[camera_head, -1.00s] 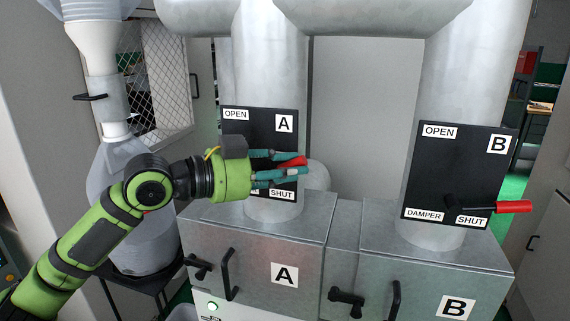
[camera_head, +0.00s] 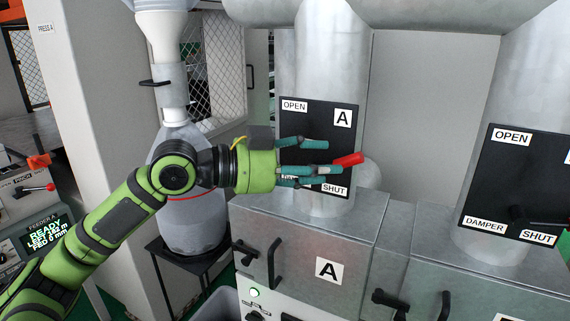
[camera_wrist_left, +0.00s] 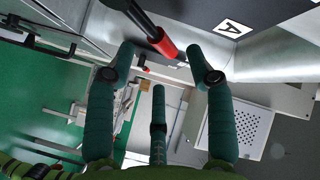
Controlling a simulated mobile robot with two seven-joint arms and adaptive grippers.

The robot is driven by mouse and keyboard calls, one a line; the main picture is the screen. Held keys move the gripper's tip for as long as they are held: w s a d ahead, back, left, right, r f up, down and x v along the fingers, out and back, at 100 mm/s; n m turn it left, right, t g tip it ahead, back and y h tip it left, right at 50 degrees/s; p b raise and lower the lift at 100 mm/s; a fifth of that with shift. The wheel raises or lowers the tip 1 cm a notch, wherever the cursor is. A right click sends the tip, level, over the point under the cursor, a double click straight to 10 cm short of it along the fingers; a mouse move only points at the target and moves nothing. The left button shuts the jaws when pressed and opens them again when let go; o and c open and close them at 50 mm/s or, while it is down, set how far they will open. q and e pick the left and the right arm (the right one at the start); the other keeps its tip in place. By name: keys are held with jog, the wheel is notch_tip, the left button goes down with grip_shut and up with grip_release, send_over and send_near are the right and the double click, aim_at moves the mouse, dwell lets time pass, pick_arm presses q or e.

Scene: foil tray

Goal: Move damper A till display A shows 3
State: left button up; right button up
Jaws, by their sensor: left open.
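Damper A's black plate (camera_head: 345,143) is on the left duct, with OPEN at its top left and SHUT at its bottom right. Its red-ended handle (camera_head: 349,160) points right and slightly up, just above the SHUT label. My left gripper (camera_head: 330,158) is open in front of the plate, with its teal fingers spread above and below the handle. In the left wrist view the red grip (camera_wrist_left: 165,45) lies between the two outer fingertips, apparently clear of them. The lever's pivot is hidden behind the fingers. I cannot make out display A.
Damper B's plate (camera_head: 520,185) is on the right duct. Metal box A (camera_head: 305,235) with handles juts out below the gripper. A grey bagged hopper (camera_head: 187,215) stands behind my arm. A feeder panel with a lit screen (camera_head: 45,235) is at the far left.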

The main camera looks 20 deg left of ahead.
pick_arm(q)
jog(key=v, duration=0.7)
jog(key=shift+s, duration=0.2)
jog(key=shift+a+r, duration=0.1)
